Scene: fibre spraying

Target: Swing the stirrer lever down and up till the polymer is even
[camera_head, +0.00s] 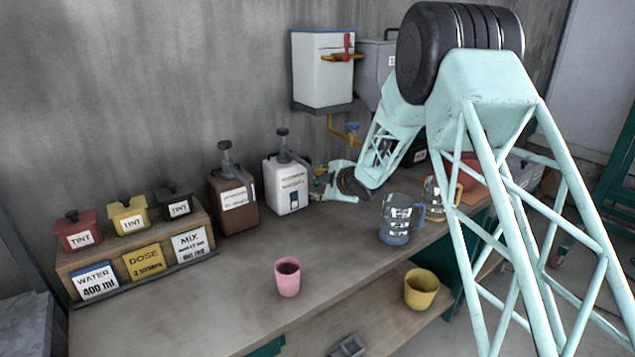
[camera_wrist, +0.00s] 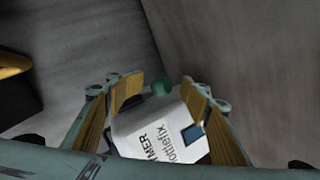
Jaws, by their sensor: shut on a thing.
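The white polymer jug (camera_head: 288,186) stands on the bench, with a dark pump top and a printed label with a blue patch. It also shows in the wrist view (camera_wrist: 165,140), tilted in the picture. The stirrer lever's green knob (camera_wrist: 162,87) lies between my two yellow-padded fingers in the wrist view. My gripper (camera_head: 319,183) is at the jug's right side in the head view, shut on the lever; it also shows in the wrist view (camera_wrist: 163,96). The lever's shaft is mostly hidden, and the polymer inside cannot be seen.
A brown jug (camera_head: 233,200) stands left of the white one. A wall tank (camera_head: 323,70) with a red-handled tap hangs above. A blue-based glass jug (camera_head: 399,222) and a pink cup (camera_head: 287,277) stand on the bench.

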